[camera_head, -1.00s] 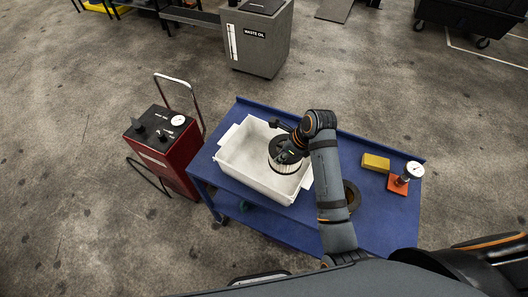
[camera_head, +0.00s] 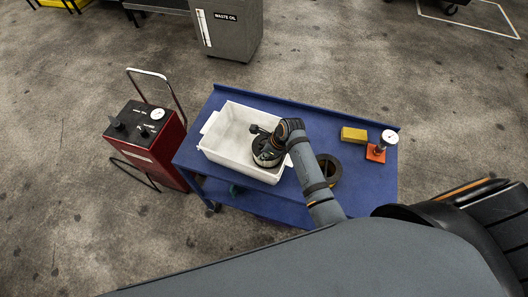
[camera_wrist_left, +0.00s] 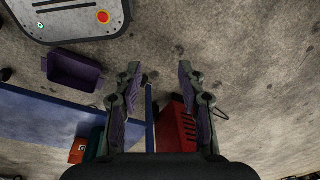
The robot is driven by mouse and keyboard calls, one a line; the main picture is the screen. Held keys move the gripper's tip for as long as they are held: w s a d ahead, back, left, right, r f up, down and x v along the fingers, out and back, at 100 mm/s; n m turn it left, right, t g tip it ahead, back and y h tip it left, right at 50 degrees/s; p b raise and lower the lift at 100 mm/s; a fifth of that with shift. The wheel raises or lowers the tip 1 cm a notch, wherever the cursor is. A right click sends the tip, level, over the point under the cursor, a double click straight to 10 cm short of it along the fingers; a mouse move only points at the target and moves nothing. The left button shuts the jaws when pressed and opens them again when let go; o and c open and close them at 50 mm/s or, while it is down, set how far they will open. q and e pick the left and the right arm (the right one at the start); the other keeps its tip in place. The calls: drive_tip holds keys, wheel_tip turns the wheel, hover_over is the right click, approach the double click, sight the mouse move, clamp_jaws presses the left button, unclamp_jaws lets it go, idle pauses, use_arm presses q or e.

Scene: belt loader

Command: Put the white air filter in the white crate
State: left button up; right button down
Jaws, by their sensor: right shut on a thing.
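The white crate (camera_head: 216,151) stands on the left part of the blue cart top. My right gripper (camera_head: 267,155) reaches down into the crate's right side. It is shut on the white air filter (camera_head: 266,163), which is mostly hidden under the gripper, with only a little of its dark rim and pale side showing. I cannot tell whether the filter touches the crate floor. My left gripper (camera_wrist_left: 159,75) is out of the head view. In the left wrist view its two fingers are spread apart with nothing between them.
On the blue cart (camera_head: 300,116), a dark ring (camera_head: 330,168), a yellow block (camera_head: 354,135) and a gauge on an orange base (camera_head: 376,153) lie right of the crate. A red machine (camera_head: 157,152) with a handle stands left. A waste oil bin (camera_head: 235,38) stands behind.

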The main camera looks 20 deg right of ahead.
drive_tip(key=shift+w, duration=0.1)
drive_tip(key=c, duration=1.3)
unclamp_jaws()
use_arm(q)
drive_tip(key=shift+s+f, duration=0.1)
drive_tip(key=shift+s, duration=0.4)
drive_tip(key=shift+w+f+b, duration=0.15)
drive_tip(key=shift+f+b, duration=0.7)
drive_tip(key=shift+b, duration=0.1)
use_arm(e)
drive_tip(key=v, duration=1.2)
drive_tip(key=shift+a, duration=0.1)
